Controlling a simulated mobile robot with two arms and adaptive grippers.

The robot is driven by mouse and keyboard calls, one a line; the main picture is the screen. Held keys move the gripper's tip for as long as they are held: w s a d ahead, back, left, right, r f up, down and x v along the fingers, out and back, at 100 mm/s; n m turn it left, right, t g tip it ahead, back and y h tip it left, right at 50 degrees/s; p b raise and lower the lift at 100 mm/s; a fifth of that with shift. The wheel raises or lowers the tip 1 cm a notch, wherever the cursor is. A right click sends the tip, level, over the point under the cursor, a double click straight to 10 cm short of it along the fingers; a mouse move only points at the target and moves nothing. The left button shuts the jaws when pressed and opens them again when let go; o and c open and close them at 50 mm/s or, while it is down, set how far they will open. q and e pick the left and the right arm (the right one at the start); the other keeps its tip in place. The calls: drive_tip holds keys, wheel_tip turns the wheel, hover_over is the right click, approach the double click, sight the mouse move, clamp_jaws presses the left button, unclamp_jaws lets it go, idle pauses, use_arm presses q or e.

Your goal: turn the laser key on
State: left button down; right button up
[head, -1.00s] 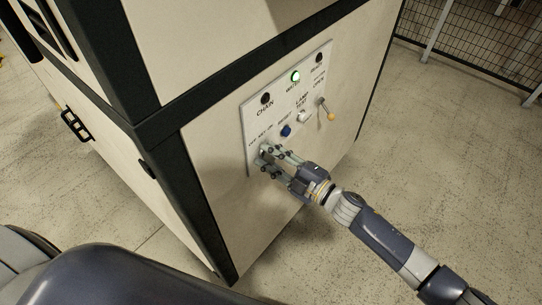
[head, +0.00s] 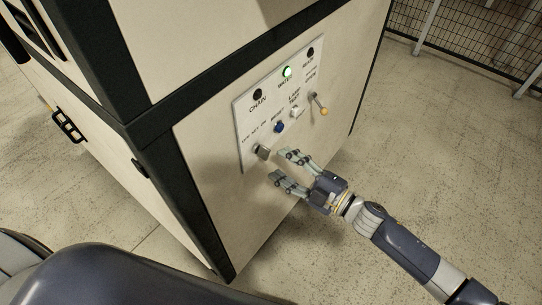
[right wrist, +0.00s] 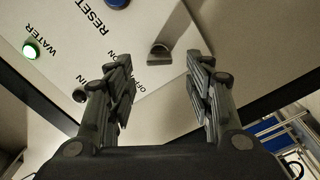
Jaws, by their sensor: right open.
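The laser key (head: 263,152) is a small grey knob low on the white control panel (head: 244,112), below an "OFF KEY ON" label. It also shows in the right wrist view (right wrist: 176,34), ahead of and between the fingers. I cannot tell for sure which mark it points to. My right gripper (head: 279,165) is open and empty, just off the panel to the right of the key, its fingers apart and not touching it. In the right wrist view, both fingers (right wrist: 158,62) are spread. My left gripper is not in view.
Open floor lies right of the cabinet. A mesh fence (head: 470,42) stands behind.

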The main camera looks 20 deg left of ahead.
drive_tip(key=v, duration=0.5)
drive_tip(key=shift+d, duration=0.15)
drive_tip(key=w+d+f+m+t+h+b, duration=0.1)
drive_tip(key=w+d+f+m+t+h, duration=0.2)
drive_tip(key=f, duration=0.5)
drive_tip(key=w+d+f+m+t+h, duration=0.1)
drive_tip(key=w+d+f+m+h, duration=0.2)
drive_tip(key=d+f+m, duration=0.4)
drive_tip(key=s+d+f+m+h+b, duration=0.1)
drive_tip(key=s+d+f+m+h, duration=0.2)
drive_tip(key=f, duration=0.5)
drive_tip(key=s+d+f+m+h, duration=0.25)
drive_tip(key=d+f, duration=0.25)
drive_tip(key=f, duration=0.4)
drive_tip(key=s+d+f+m+g+h+b, duration=0.1)
drive_tip(key=s+d+f+m+g+h, duration=0.2)
drive_tip(key=s+f, duration=0.55)
drive_tip(key=s+d+f+m+g+h, duration=0.1)
drive_tip(key=s+d+f+g, duration=0.1)
drive_tip(key=s+d+f, duration=0.45)
drive_tip(key=s+f+m+g, duration=0.2)
drive_tip(key=s+f, duration=0.1)
drive_tip(key=s, duration=0.9)
drive_tip(key=s+f+m+g+h, duration=0.1)
drive_tip(key=s+f, duration=0.3)
drive_tip(key=s, duration=0.8)
drive_tip(key=shift+s+m+g+b, duration=0.35)
drive_tip(key=shift+s+g, duration=0.05)
drive_tip(key=shift+g, duration=0.5)
